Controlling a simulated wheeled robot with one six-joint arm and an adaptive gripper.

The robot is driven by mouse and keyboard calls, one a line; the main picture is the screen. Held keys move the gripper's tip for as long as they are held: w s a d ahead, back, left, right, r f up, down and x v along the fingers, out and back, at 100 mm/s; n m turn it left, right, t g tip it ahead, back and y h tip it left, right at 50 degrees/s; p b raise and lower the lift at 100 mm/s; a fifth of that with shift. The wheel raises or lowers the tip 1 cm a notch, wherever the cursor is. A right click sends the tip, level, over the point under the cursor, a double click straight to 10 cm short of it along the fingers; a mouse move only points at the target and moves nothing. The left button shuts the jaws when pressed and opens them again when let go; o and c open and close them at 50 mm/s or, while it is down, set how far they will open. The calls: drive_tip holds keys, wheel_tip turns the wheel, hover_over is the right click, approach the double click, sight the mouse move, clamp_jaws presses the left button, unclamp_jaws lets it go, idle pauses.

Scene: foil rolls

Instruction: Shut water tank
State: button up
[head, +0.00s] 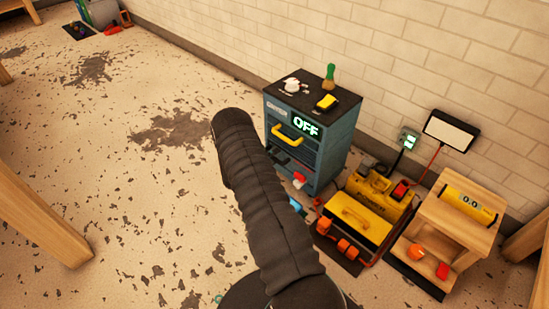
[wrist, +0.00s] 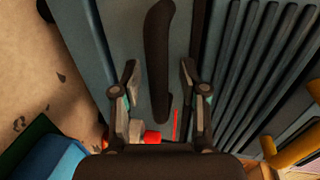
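A blue-grey cabinet (head: 338,148) with a lit OFF sign stands against the wall in the head view. Its front has a yellow handle (head: 294,136) and a dark handle lower down, partly behind my arm. In the wrist view a blue-grey panel (wrist: 105,40) with a long black handle (wrist: 159,60) fills much of the picture. I cannot tell for sure which part is the water tank, or whether it is shut. My gripper (wrist: 160,98) is open, its fingers apart on either side of the handle's lower end. Whether they touch it is unclear. My arm hides the gripper in the head view.
A red piece (wrist: 152,137) shows near my fingers. A blue object (wrist: 48,158) lies at the lower left. The floor on the left is mostly clear.

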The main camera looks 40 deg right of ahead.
drive_tip(key=v, duration=1.2)
idle(0.4)
